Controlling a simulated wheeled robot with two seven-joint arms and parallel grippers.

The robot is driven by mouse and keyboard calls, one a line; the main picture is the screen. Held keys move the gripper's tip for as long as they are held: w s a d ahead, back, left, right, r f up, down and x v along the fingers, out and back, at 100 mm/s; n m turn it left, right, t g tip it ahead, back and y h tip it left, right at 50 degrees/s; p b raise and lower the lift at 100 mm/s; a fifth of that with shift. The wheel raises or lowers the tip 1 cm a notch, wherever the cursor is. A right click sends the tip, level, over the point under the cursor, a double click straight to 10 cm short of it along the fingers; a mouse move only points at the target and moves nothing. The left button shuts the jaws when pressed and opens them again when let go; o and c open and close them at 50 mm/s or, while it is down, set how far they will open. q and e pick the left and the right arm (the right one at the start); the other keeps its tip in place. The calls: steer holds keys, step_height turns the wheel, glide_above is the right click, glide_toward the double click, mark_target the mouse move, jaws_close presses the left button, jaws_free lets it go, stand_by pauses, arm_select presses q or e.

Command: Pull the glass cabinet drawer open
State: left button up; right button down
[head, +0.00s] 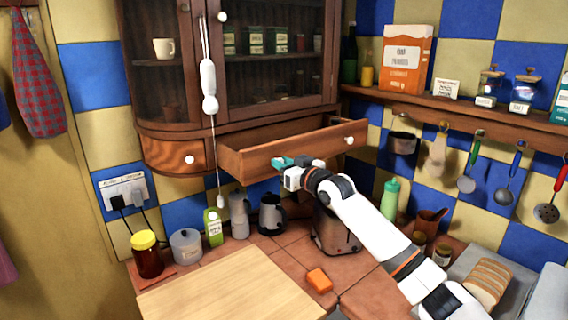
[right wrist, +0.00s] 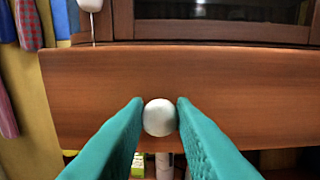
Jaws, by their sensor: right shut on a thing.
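The wooden glass cabinet (head: 213,60) hangs in the corner, with dark glass doors. Its wide drawer (head: 320,148) is pulled out below the doors, and its hollow inside shows from above. A white knob (head: 349,140) is at the right of the drawer front. My right gripper (head: 283,162) is at the left part of the front, its teal fingers shut on the other white knob (right wrist: 159,117). That knob sits between both fingertips in the right wrist view, in front of the drawer's wooden face (right wrist: 230,85). My left gripper is not in view.
A small curved drawer (head: 165,154) beside the wide one is closed. A white corded item (head: 209,80) hangs before the cabinet. Below stand a toaster (head: 336,232), a dark jug (head: 271,215) and a green bottle (head: 390,198). The cutting board (head: 230,290) is bare.

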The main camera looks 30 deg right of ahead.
steer(key=shift+s, duration=0.15)
steer(key=c, duration=1.2)
jaws_free()
steer(key=shift+c, duration=0.2)
arm_select(q)
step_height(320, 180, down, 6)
steer(key=b, duration=0.6)
arm_select(e)
steer(key=s+d, duration=0.1)
steer(key=s, duration=1.1)
steer(key=shift+s, duration=0.1)
